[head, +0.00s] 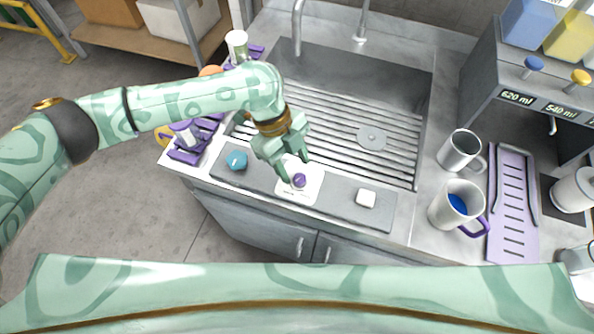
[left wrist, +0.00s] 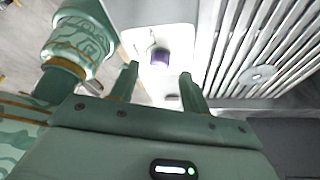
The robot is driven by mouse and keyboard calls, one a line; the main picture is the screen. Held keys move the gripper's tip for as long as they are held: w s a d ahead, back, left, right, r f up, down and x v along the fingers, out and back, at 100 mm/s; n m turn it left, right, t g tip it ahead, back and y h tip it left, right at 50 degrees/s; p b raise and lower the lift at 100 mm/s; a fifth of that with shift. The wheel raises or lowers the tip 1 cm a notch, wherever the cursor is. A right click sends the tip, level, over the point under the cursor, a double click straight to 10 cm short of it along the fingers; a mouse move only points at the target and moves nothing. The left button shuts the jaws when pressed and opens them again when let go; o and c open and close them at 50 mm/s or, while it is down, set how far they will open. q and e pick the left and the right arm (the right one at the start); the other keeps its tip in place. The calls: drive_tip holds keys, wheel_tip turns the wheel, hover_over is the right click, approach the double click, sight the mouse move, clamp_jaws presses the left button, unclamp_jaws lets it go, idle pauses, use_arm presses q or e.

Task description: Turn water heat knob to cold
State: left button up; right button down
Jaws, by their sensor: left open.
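A small purple knob (head: 299,180) sits on a white plate (head: 290,194) on the grey strip along the sink's front edge. It appears to be the water heat knob; its markings are too small to read. My left gripper (head: 295,168) is open above the plate, its fingers close to the knob. In the left wrist view the purple knob (left wrist: 160,57) shows beyond and between the open fingertips of my left gripper (left wrist: 158,71). I cannot tell whether a finger touches it. My right gripper is out of view.
A teal piece (head: 237,160) and a white block (head: 366,198) lie on the same strip. The slatted sink (head: 335,125) is behind. A grey mug (head: 461,151) and a mug with blue inside (head: 457,205) stand right. Purple racks (head: 190,143) are left.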

sight(299, 178)
use_arm(q)
drive_tip(key=shift+x, duration=1.5)
drive_tip(key=c, duration=1)
drive_tip(key=shift+r+n+p, duration=0.2)
drive_tip(key=shift+n+p, duration=0.3)
drive_tip(key=shift+p, duration=0.2)
drive_tip(key=n+t+p, duration=0.1)
drive_tip(key=n+p, duration=0.2)
drive_tip(key=p, duration=0.1)
drive_tip(key=n+t+p, duration=0.1)
drive_tip(key=n+p, duration=0.2)
drive_tip(key=p, duration=0.1)
drive_tip(key=n+t+p, duration=0.1)
drive_tip(key=n+p, duration=0.1)
drive_tip(key=p, duration=0.3)
drive_tip(key=shift+s+r+n+t+h, duration=0.1)
drive_tip(key=shift+s+n+t+h, duration=0.2)
drive_tip(key=shift+s+n+h, duration=0.1)
drive_tip(key=shift+f+n+t+p, duration=0.2)
drive_tip(key=shift+n+t+p, duration=0.3)
drive_tip(key=shift+n+p, duration=0.75)
drive_tip(key=o, duration=1)
